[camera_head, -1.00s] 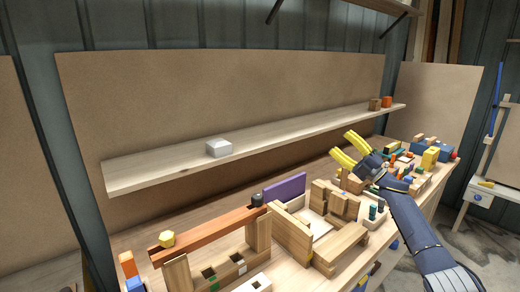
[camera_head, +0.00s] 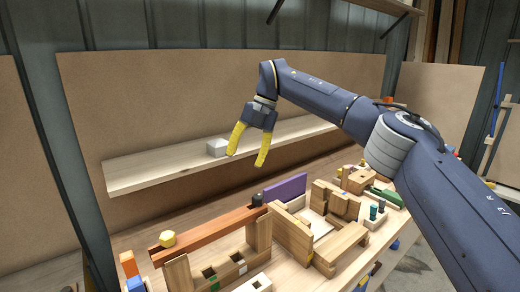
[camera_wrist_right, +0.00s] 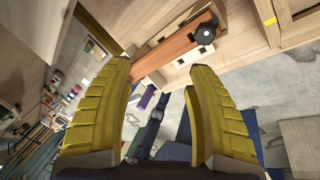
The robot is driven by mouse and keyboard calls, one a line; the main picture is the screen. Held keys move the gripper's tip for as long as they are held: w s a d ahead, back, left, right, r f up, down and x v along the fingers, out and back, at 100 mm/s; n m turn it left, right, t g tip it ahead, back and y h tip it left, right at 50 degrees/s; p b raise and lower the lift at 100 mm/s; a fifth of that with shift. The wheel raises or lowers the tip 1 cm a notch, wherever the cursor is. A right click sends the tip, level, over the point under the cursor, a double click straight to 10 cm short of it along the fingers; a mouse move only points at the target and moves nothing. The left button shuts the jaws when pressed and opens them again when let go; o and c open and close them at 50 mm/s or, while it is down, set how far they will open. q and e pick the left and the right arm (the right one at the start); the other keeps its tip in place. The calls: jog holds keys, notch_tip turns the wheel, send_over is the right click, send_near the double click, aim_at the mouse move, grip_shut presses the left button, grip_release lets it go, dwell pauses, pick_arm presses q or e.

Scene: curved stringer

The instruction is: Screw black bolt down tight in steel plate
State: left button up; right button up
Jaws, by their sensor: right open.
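The black bolt (camera_head: 257,199) stands at the right end of a long reddish-brown bar (camera_head: 212,232). It also shows in the right wrist view (camera_wrist_right: 205,34), at the end of the bar (camera_wrist_right: 172,50). I cannot tell whether the bar is the steel plate; no plainly steel plate shows. My right gripper (camera_head: 246,161) is open and empty, yellow fingers pointing down. In the head view it appears above the bolt, apart from it. In the right wrist view, the bolt lies beyond the fingertips (camera_wrist_right: 155,78). My left gripper is out of view.
Wooden blocks (camera_head: 262,232) support the right end. A purple board (camera_head: 286,188) and wooden frame (camera_head: 335,245) stand to the right. A shelf (camera_head: 150,168) with a white block (camera_head: 216,147) runs behind.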

aim_at(258, 196)
jog(key=d+f+m+h, duration=0.1)
jog(key=f, duration=0.4)
jog(key=d+f+m+h, duration=0.1)
jog(key=f, duration=0.4)
jog(key=d+f+t+h, duration=0.1)
jog(key=f+h, duration=0.1)
jog(key=f, duration=0.3)
jog(key=shift+d+f+m, duration=0.15)
jog(key=shift+d+m, duration=0.1)
jog(key=shift+m, duration=0.15)
grip_shut()
dwell(0.5)
